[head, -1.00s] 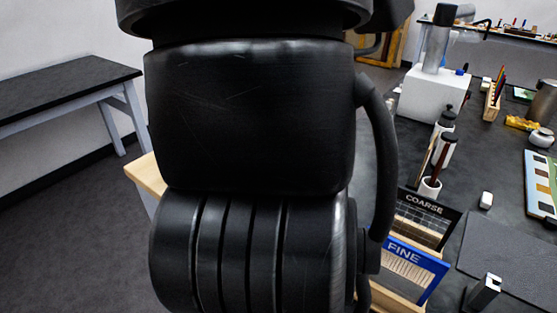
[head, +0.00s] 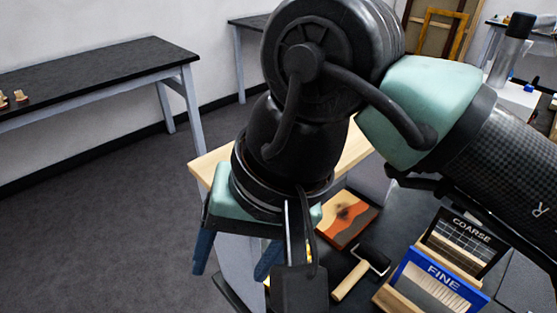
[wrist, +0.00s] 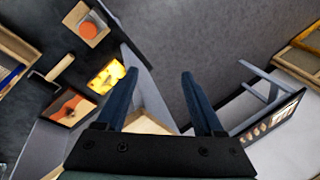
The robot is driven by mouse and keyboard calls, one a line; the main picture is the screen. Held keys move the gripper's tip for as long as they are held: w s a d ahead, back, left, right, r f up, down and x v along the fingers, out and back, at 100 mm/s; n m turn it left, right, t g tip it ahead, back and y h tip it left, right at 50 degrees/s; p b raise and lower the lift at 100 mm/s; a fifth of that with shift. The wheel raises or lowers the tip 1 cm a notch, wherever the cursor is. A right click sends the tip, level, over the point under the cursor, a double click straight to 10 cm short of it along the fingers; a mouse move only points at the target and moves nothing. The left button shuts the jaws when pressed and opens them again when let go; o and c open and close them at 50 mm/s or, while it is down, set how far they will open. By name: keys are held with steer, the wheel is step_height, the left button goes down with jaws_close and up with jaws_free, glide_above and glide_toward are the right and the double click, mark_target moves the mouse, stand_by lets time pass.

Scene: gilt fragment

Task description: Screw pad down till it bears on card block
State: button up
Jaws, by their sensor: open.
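My gripper (head: 231,272) is open and empty, its blue fingers pointing down left of the workbench. In the wrist view the two fingers (wrist: 160,74) stand well apart with nothing between them. I cannot make out the screw pad or the card block for certain. The wrist view shows an orange disc (wrist: 88,28) on a pale wooden block (wrist: 95,12), and a yellow piece (wrist: 106,76) on the dark bench; neither touches the gripper. My arm hides part of the bench in the head view.
A pale wooden ledge (head: 210,165) lies behind my wrist. An orange-patterned panel (head: 346,217), a black roller (head: 373,258) and the COARSE (head: 462,240) and FINE (head: 436,281) holders stand right of the gripper. Open floor (head: 110,220) lies left, before a dark side table (head: 90,75).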

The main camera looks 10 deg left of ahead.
steer(key=d+f+h, duration=0.3)
steer(key=d+h, duration=0.1)
steer(key=d, duration=0.5)
steer(key=shift+m, duration=0.4)
steer(key=f, duration=1.2)
steer(key=shift+w+f+p, duration=0.1)
steer(key=shift+w+p, duration=0.1)
steer(key=shift+p, duration=0.15)
steer(key=shift+c, duration=0.2)
jaws_close()
